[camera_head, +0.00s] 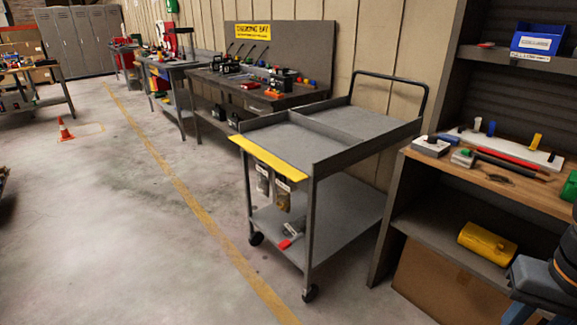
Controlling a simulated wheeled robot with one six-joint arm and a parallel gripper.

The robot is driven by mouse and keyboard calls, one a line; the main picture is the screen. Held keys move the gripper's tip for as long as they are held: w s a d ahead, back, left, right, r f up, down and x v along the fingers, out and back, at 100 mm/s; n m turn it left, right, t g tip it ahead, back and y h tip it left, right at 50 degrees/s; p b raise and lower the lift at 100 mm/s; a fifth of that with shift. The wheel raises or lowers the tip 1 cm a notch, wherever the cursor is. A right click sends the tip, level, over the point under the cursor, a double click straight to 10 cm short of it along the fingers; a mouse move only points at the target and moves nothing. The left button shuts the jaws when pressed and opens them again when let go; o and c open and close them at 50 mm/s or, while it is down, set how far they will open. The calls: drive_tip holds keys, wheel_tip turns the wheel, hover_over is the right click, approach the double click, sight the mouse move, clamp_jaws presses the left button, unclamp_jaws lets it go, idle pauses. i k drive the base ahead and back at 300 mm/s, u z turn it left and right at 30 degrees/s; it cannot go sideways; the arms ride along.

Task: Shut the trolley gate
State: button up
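The grey trolley (352,152) stands in the middle right, with a walled top tray, a lower shelf (325,222) and a dark push handle at its far end. Its gate appears to be the yellow panel (269,157) along the near left end of the top tray. The panel looks tilted outward, nearly flat, rather than upright; its exact angle is hard to tell. The tray behind it looks empty. Labelled items (273,185) hang below the panel. My gripper is not in view; only part of my arm seems to show at the lower right corner.
A wooden shelf unit (500,180) with tools, a blue bin (538,40) and a yellow case (487,243) stands close on the right. A workbench (262,96) is behind the trolley. Open floor (150,220) lies left; an orange cone (65,130) stands farther off.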

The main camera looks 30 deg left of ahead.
sight(290, 171)
drive_tip(key=i, duration=0.25)
drive_tip(key=u, duration=2.4)
drive_tip(key=i, duration=1.85)
drive_tip(key=z, duration=1.7)
drive_tip(key=i, duration=0.5)
drive_tip(key=u, duration=0.05)
